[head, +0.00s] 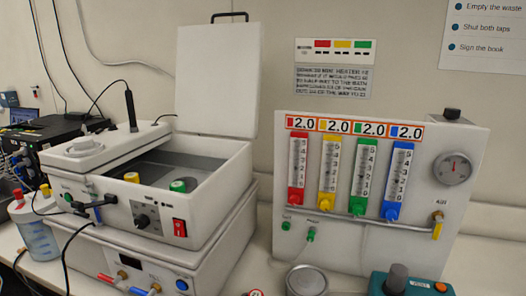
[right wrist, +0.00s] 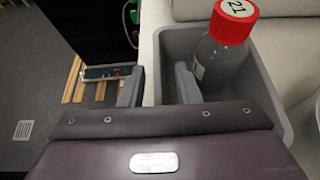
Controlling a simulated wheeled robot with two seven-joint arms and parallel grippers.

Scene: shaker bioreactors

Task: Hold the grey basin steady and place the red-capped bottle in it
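The grey basin (right wrist: 262,88) shows in the right wrist view, at the upper right. The red-capped bottle (right wrist: 208,65) is clear, with "21" on its cap, and stands inside the basin, roughly upright. My right gripper (right wrist: 158,90) has its fingers apart at the basin's left wall, one finger outside and the other on the basin's inner side, near the bottle. I see a gap between the fingers and no firm grip. The basin, this bottle and both grippers are out of the head view. My left gripper is in neither view.
In the head view a white shaker bath (head: 200,215) with a raised lid (head: 217,80) stands left of the gas panel (head: 375,190). A teal device (head: 410,286) and a round metal dish (head: 307,281) lie at the front. Floor (right wrist: 28,90) shows left of the basin.

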